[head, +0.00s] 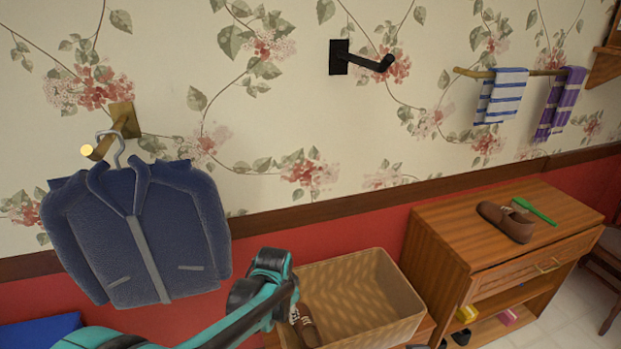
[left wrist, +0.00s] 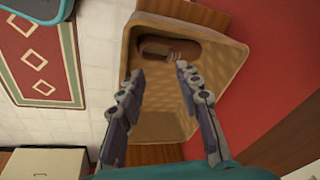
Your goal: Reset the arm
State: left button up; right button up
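My left arm reaches in from the lower left in the head view, with its wrist at the left side of a woven basket (head: 385,322). In the left wrist view my left gripper (left wrist: 160,71) is open, its two fingers spread apart with nothing between them. The gripper points at the basket (left wrist: 160,122). A brown shoe (left wrist: 168,49) lies in the basket beyond the fingertips, and it also shows in the head view (head: 308,328), partly hidden by my wrist. My right gripper is not in view.
A navy jacket (head: 150,235) hangs from a wall hook at left. An empty black hook (head: 362,60) is on the wall. A wooden cabinet (head: 450,235) at right holds another brown shoe (head: 505,220) and a green shoehorn (head: 534,211). Towels (head: 500,95) hang on a rail above.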

pick_arm(q)
jog(key=s+a+r+n+t, duration=0.2)
jog(key=s+a+r+n, duration=0.2)
jog(key=s, duration=0.5)
jog(key=s+a+r+n+t, duration=0.2)
jog(key=s+a+r+n, duration=0.3)
jog(key=s+a, duration=0.2)
jog(key=s, duration=0.2)
jog(key=shift+s+a+t, duration=0.2)
jog(key=shift+s+t, duration=0.1)
jog(key=shift+s, duration=0.1)
